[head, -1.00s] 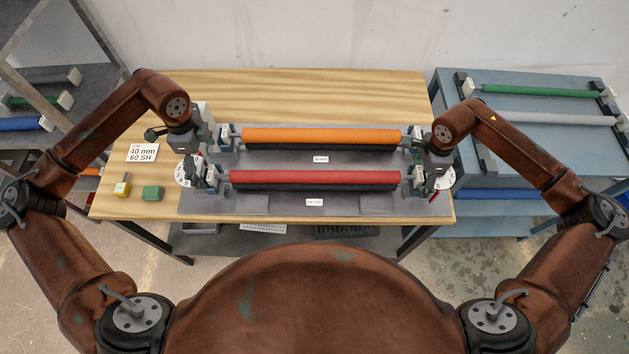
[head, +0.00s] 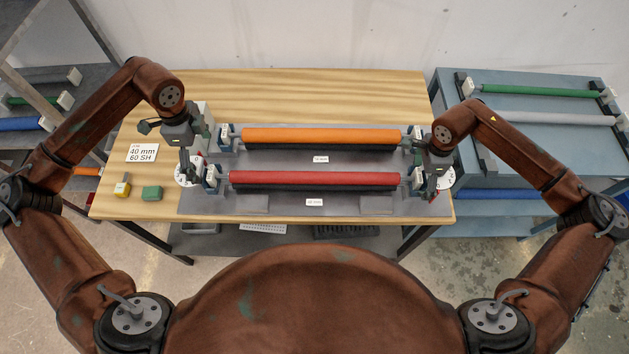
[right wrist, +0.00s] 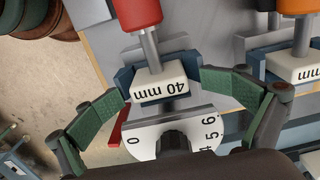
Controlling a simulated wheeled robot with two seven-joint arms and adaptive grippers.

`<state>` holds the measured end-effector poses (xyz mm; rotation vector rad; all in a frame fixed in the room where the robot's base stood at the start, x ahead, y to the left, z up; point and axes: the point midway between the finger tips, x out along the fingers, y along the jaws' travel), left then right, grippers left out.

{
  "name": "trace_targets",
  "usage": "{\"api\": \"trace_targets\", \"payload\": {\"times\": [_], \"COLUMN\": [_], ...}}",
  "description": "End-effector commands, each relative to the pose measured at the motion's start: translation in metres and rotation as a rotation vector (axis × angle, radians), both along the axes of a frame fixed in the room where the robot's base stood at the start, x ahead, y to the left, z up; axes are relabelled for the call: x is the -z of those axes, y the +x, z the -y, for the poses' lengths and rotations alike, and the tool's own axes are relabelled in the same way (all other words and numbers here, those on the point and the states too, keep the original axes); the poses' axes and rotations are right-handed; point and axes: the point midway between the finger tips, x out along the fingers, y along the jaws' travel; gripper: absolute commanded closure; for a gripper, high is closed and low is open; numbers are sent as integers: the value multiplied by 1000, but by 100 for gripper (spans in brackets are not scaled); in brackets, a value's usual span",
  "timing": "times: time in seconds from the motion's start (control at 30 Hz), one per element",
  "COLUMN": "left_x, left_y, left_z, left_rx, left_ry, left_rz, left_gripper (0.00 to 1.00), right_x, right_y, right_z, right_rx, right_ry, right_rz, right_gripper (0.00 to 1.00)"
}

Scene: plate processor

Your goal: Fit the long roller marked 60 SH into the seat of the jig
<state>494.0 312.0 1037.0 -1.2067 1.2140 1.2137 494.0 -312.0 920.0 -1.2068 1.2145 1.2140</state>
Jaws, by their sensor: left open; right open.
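A red long roller (head: 314,179) lies level across the front of the jig (head: 280,204) on the table. An orange long roller (head: 320,136) lies behind it. No 60 SH mark is legible on either. In the right wrist view the red roller's white end block (right wrist: 162,84) reads 40 mm and sits at a blue seat (right wrist: 125,80). My right gripper (right wrist: 165,90) is open, with its green fingers on either side of that block; contact is unclear. My left gripper (head: 187,160) is open and empty near the red roller's left end, above the white dial.
A card (head: 142,153) reads 40 mm 60 SH. A yellow-grey block (head: 122,188) and a green block (head: 152,193) lie at the table's front left. A numbered dial (right wrist: 170,138) is by the right seat. A blue rack (head: 520,135) with rollers stands at right.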

Motion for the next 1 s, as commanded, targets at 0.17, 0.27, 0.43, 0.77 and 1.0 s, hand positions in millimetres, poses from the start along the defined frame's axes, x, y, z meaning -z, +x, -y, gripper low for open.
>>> {"api": "trace_targets", "payload": {"times": [0.17, 0.27, 0.43, 0.77, 1.0], "left_x": [0, 0, 0, 0, 0], "left_y": [0, 0, 0, 0, 0], "left_z": [0, 0, 0, 0, 0], "left_rx": [0, 0, 0, 0, 0], "left_ry": [0, 0, 0, 0, 0], "left_rz": [0, 0, 0, 0, 0], "left_gripper": [4, 4, 4, 4, 4], "right_x": [0, 0, -10, -74, -111], "right_y": [1, 1, 2, 2, 2], "right_z": [0, 0, 0, 0, -1], "right_rx": [0, 0, 0, 0, 0], "right_ry": [0, 0, 1, 0, 1], "right_rz": [1, 2, 5, 7, 5], "right_gripper": [10, 10, 10, 10, 10]}}
